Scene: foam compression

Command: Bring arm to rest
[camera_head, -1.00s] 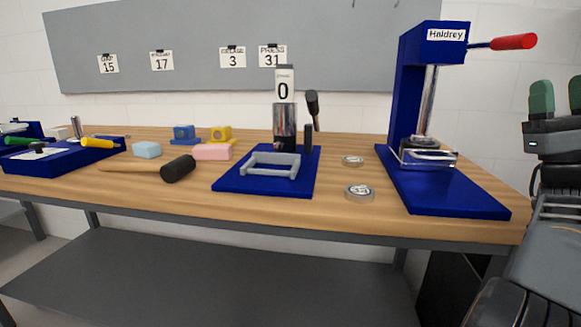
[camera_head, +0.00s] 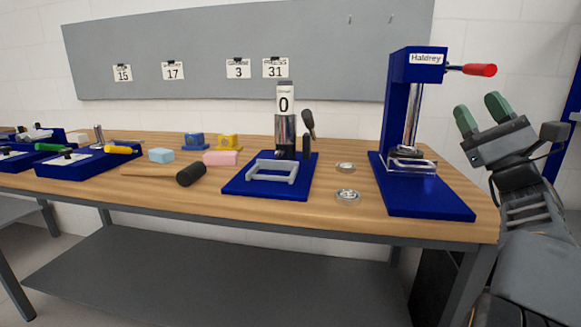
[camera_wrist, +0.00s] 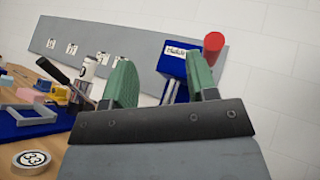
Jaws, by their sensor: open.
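My gripper (camera_head: 482,113) is at the right of the head view, raised beside the bench's right end, its two green fingers pointing up and apart. It is open with nothing between the fingers. In the wrist view the green fingers (camera_wrist: 163,82) stand apart, with the blue press column and its red handle visible behind them. The blue press (camera_head: 389,130) labelled Haldrey stands to the left of my gripper, not touching it. Its red lever handle (camera_head: 480,70) sticks out to the right, above my fingers.
A grey board (camera_head: 330,50) hangs behind. Space right of the press, above my arm, is clear.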

